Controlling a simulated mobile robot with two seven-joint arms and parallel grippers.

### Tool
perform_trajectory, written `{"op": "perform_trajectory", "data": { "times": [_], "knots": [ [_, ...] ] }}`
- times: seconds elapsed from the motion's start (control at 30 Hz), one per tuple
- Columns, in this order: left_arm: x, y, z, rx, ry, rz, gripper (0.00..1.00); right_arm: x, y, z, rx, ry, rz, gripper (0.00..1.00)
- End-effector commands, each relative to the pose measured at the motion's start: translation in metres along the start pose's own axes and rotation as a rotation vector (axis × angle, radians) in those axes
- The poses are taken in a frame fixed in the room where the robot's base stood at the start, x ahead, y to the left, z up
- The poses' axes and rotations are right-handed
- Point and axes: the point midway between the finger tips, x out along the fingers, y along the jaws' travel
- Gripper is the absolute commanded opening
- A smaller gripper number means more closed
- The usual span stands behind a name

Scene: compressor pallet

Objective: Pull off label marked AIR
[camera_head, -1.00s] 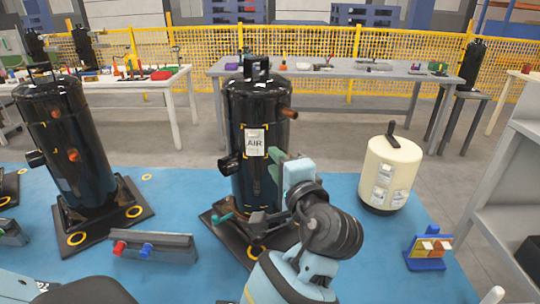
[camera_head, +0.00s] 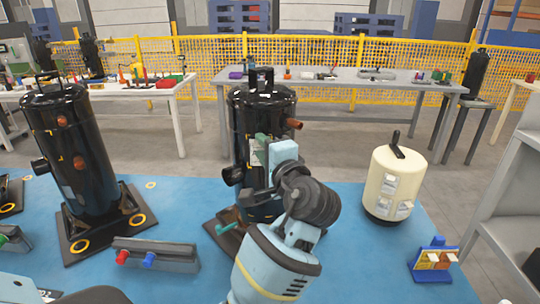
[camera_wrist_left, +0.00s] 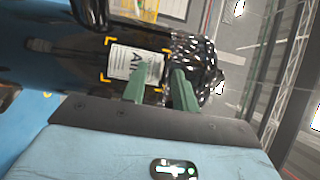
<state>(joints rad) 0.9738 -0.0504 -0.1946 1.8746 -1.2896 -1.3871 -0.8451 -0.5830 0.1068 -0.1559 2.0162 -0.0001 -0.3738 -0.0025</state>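The AIR label (camera_wrist_left: 138,62) is a white tag with black print, framed by yellow corner marks, on the side of the black middle compressor (camera_head: 240,110). My left gripper (camera_head: 264,146) is raised in front of the compressor. In the left wrist view its two green fingers (camera_wrist_left: 160,82) stand apart with a gap between them, close to the label's edge. I see nothing held between them, and cannot tell whether they touch the label. My right gripper is not in view.
Another black compressor (camera_head: 80,150) stands left on the blue pallet (camera_head: 340,270). A grey bar with red and blue knobs (camera_head: 155,254) lies in front.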

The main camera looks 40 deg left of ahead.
Motion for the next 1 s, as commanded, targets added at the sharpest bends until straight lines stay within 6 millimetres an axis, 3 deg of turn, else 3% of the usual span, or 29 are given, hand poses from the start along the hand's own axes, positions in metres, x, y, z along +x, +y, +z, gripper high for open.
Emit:
{"op": "perform_trajectory", "data": {
  "times": [0.37, 0.6, 1.0],
  "knots": [
    [0.0067, 0.0001, -0.0001, 0.000, 0.001, 0.000, 0.29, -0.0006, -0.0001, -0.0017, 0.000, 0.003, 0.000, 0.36],
    [0.0065, 0.0002, -0.0001, 0.000, 0.001, 0.000, 0.00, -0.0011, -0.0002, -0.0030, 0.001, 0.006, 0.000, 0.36],
    [0.0063, 0.0002, -0.0001, 0.000, 0.001, 0.000, 0.00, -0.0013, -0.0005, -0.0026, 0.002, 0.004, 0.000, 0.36]
  ]
}}
